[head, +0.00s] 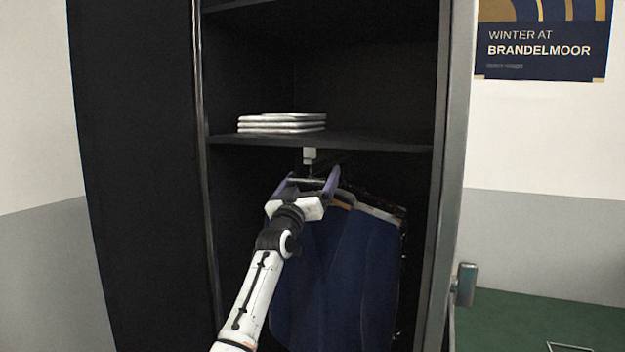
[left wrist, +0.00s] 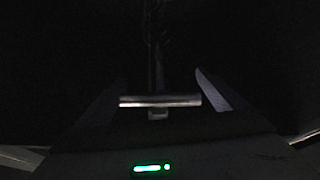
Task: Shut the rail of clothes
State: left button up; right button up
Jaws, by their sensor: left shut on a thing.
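The clothes rail hangs under the shelf inside the dark wardrobe, with a pale bracket (head: 309,156) above its front end. Dark blue garments (head: 345,265) hang from it on hangers, one with a pale shoulder (head: 380,213). My left gripper (head: 309,181) is at the front end of the rail, its purple fingers on either side of a short crosswise bar, and it is shut on this bar. In the left wrist view the pale bar (left wrist: 160,101) lies crosswise between the fingers. The rest of the rail is hidden by the gripper and clothes. My right gripper is not in view.
A shelf (head: 370,143) with a stack of folded white cloths (head: 282,123) is just above the gripper. The wardrobe's dark side panel (head: 135,180) stands left, its metal-edged upright (head: 452,150) right.

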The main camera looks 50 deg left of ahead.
pick_arm(q)
jog(key=o, duration=1.3)
jog(key=shift+a+r, duration=0.15)
jog(key=shift+r, duration=0.05)
jog(key=shift+c, duration=0.2)
jog(key=shift+f, duration=0.1)
jog(key=shift+s+d+f, duration=0.2)
jog(key=v, duration=0.9)
jog(key=shift+s+b, duration=0.3)
